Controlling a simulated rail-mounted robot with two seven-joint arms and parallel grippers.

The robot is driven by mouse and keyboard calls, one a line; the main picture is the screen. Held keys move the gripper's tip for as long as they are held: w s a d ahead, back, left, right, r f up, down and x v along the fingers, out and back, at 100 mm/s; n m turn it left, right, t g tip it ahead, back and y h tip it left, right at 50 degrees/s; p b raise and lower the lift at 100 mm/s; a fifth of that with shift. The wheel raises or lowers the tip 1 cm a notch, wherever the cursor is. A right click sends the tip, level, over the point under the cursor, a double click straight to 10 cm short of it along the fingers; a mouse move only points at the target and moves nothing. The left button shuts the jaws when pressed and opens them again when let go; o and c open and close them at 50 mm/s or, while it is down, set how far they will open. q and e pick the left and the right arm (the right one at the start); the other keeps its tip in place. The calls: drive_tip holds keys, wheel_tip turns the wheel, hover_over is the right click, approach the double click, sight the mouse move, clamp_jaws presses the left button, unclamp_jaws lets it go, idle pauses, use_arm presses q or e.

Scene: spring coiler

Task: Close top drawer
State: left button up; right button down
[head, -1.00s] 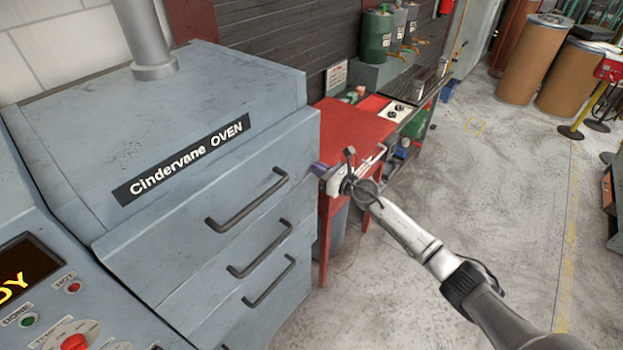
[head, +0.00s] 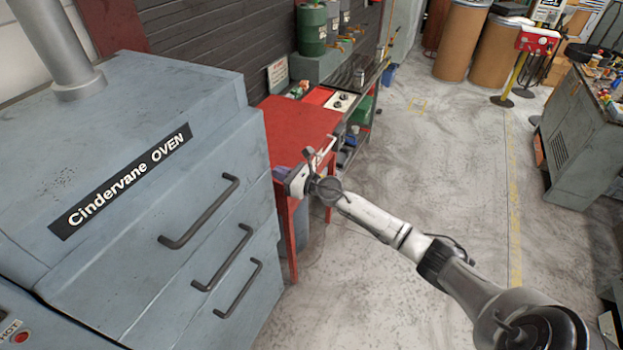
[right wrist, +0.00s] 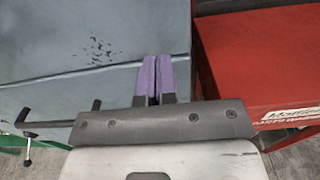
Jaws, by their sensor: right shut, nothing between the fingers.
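The blue-grey oven (head: 110,120) stands at the left of the head view, with several dark-handled drawers in its front. The top drawer (head: 140,260) has the largest handle (head: 199,212); its front lies ahead of the hood's upper edge, but I cannot tell how far it is out. My right gripper (head: 281,173) is shut and empty by the drawer's right front edge. In the right wrist view its purple fingers (right wrist: 157,77) point toward the oven's right end, with the handle (right wrist: 60,122) to their left. I cannot tell whether they touch it. My left gripper is out of view.
A red table (head: 300,128) stands just right of the oven, behind my right gripper. Bare concrete floor (head: 400,170) lies to the right. A grey cabinet (head: 585,140) and brown drums (head: 462,40) stand farther off.

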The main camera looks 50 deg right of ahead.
drive_tip(key=b+v, duration=0.1)
drive_tip(key=v, duration=0.9)
drive_tip(key=shift+s, duration=0.25)
drive_tip(key=shift+d+r, duration=0.1)
drive_tip(key=shift+r, duration=0.05)
